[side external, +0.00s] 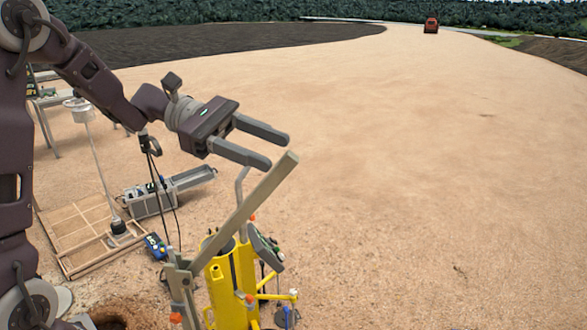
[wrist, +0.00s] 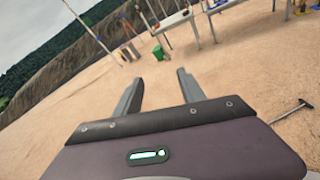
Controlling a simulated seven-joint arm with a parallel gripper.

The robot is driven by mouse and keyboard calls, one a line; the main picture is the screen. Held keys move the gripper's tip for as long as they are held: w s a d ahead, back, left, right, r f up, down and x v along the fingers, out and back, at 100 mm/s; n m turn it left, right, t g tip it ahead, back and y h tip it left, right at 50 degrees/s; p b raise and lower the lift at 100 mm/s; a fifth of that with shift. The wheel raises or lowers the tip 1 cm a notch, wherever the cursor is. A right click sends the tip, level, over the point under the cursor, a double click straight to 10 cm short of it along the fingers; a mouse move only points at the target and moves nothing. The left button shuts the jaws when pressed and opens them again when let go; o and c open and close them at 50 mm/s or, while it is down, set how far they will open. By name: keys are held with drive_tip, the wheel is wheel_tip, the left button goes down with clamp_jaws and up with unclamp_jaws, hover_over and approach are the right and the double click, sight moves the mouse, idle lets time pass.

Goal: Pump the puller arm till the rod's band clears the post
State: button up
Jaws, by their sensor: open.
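The puller arm, a long grey-tan bar (side external: 240,215), slants up to the right from a pivot low at the front. Its free end is just below and right of my gripper (side external: 277,151). My gripper is open and empty, its two fingers pointing right; they look apart from the bar, though depth is hard to judge. A yellow stand (side external: 217,285) is beside the bar's lower part. A bent grey rod (side external: 240,184) rises behind the bar. I cannot make out the rod's band or which part is the post. In the wrist view my gripper (wrist: 158,86) shows empty fingers over sand.
A grey toolbox (side external: 150,204), a wooden frame (side external: 66,237), a blue device (side external: 155,246) and a white-topped tool (side external: 97,165) stand left. A dark hole (side external: 108,321) is at the front. Sand to the right is clear. A black-handled tool (wrist: 291,113) lies right in the wrist view.

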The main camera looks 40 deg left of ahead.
sight(294, 168)
drive_tip(key=w+a+f+n+t, duration=0.2)
drive_tip(key=a, duration=0.1)
drive_tip(key=w+a+f+n+t, duration=0.1)
drive_tip(key=w+a+n, duration=0.1)
drive_tip(key=a, duration=0.1)
drive_tip(key=w+a+f+n+t, duration=0.2)
drive_tip(key=w+a+n, duration=0.1)
drive_tip(key=shift+f+t, duration=0.3)
drive_tip(key=f, duration=0.3)
drive_tip(key=shift+w+d+f, duration=0.1)
drive_tip(key=shift+d+f, duration=0.1)
drive_tip(key=x, duration=0.5)
drive_tip(key=shift+w+d, duration=0.15)
drive_tip(key=shift+d, duration=0.25)
drive_tip(key=shift+w+d, duration=0.3)
drive_tip(key=shift+d, duration=0.1)
clamp_jaws()
